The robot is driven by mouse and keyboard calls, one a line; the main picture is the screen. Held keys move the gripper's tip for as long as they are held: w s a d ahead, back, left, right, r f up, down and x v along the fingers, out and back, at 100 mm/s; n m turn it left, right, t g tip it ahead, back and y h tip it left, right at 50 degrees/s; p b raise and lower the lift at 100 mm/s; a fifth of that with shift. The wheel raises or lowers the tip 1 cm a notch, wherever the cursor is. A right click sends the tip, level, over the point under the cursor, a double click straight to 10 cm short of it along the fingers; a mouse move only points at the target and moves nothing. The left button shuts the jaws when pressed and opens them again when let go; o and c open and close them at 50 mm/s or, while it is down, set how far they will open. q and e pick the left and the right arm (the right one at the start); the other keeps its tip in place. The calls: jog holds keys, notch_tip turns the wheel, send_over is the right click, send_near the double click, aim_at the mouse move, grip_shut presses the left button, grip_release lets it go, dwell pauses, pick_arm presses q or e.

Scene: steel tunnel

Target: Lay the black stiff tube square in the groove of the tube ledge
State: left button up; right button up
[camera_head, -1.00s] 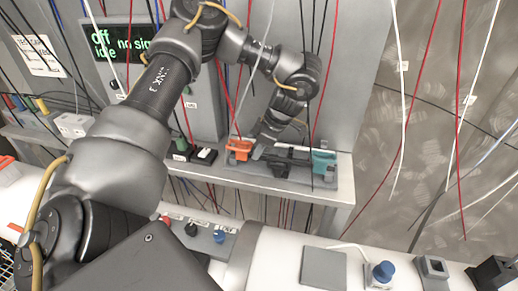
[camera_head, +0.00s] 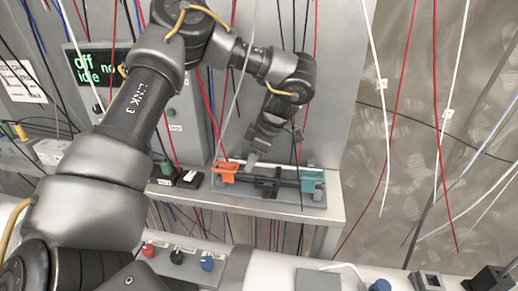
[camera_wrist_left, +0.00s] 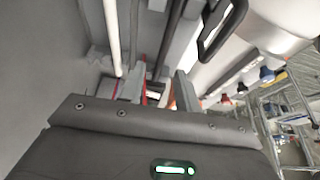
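The black stiff tube (camera_head: 286,178) lies roughly level on the tube ledge (camera_head: 233,194), between an orange holder (camera_head: 225,172) at its left and a teal holder (camera_head: 311,181) at its right. A dark block or clamp sits around its middle. From here I cannot tell whether it is fully down in the groove. My right gripper is out of view.
Red, black and white cables hang in front of the shelf and wall. A black and green connector block (camera_head: 176,176) sits left of the ledge. A control box with knobs (camera_head: 178,256) and a white pipe are in front below. A status screen (camera_head: 95,68) is behind my arm.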

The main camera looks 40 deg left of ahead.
pick_arm(q)
jog(key=v, duration=0.7)
jog(key=shift+b, duration=0.35)
jog(key=shift+s+f, duration=0.1)
